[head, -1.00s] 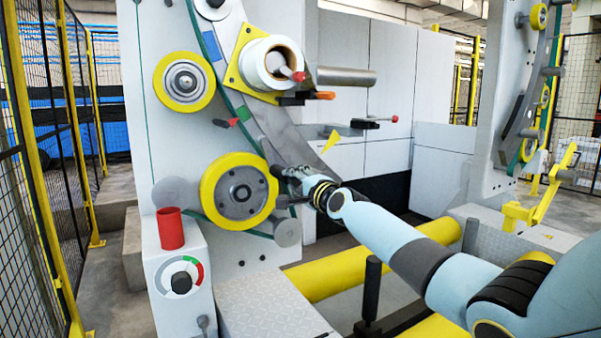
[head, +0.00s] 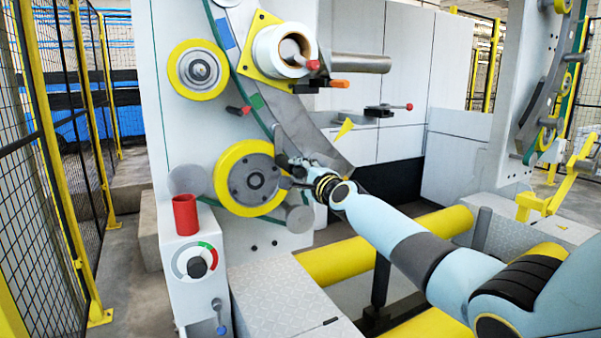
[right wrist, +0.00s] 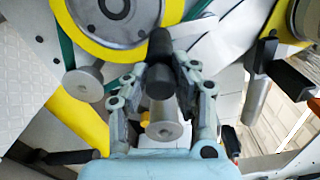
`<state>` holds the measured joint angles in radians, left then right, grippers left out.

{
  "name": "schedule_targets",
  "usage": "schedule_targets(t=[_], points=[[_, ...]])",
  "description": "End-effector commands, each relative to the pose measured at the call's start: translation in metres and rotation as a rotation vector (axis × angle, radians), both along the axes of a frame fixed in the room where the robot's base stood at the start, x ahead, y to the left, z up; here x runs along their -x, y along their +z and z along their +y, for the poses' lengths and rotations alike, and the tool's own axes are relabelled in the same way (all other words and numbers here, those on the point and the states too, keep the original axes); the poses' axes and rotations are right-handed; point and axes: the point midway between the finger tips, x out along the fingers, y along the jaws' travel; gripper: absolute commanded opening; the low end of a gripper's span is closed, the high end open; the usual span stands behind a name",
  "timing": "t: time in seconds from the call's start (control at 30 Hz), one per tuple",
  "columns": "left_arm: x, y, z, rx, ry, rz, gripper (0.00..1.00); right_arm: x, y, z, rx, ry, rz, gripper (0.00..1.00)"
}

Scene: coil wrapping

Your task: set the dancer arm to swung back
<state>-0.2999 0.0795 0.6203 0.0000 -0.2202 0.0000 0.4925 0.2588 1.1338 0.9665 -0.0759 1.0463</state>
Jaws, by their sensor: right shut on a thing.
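My right gripper (head: 288,170) is at the right edge of a large yellow-rimmed wheel (head: 250,178) on the grey machine plate. In the right wrist view, my right gripper (right wrist: 160,92) is shut on a black round handle (right wrist: 160,62), with a finger on each side. A grey flanged roller (right wrist: 164,127) shows below the handle, between the fingers. Another grey roller (right wrist: 84,84) sits to the left, and it also shows in the head view (head: 300,218). Which part is the dancer arm I cannot tell for sure; the gripper hides much of the gripped part. My left gripper is not in view.
A control box with a red-green dial (head: 197,261) and a red cup (head: 185,214) stands at the front left. A red-tipped lever (head: 238,110) and a spool (head: 284,50) are above. A yellow bar (head: 335,262) runs below my right arm. A mesh fence (head: 62,170) is at left.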

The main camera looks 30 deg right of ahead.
Motion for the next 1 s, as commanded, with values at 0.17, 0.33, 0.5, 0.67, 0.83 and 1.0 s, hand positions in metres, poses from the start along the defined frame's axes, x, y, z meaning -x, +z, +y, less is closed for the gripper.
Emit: schedule_targets(t=[0.17,0.33,0.5,0.67,0.83,1.0], points=[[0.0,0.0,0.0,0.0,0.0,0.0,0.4,-0.001,0.0,0.002,-0.004,0.003,-0.001,0.4],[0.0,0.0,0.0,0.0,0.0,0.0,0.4,-0.001,0.001,0.002,-0.003,0.003,-0.002,0.49],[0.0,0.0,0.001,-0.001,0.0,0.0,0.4,0.0,0.001,0.001,-0.002,0.002,-0.002,0.49],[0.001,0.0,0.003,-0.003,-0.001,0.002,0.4,0.0,0.0,0.001,-0.001,0.001,0.0,0.49],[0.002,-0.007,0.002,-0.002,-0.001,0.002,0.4,0.0,-0.001,-0.008,0.084,0.0,0.003,0.49],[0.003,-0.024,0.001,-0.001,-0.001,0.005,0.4,0.002,0.0,-0.028,0.315,-0.001,0.016,0.49]])
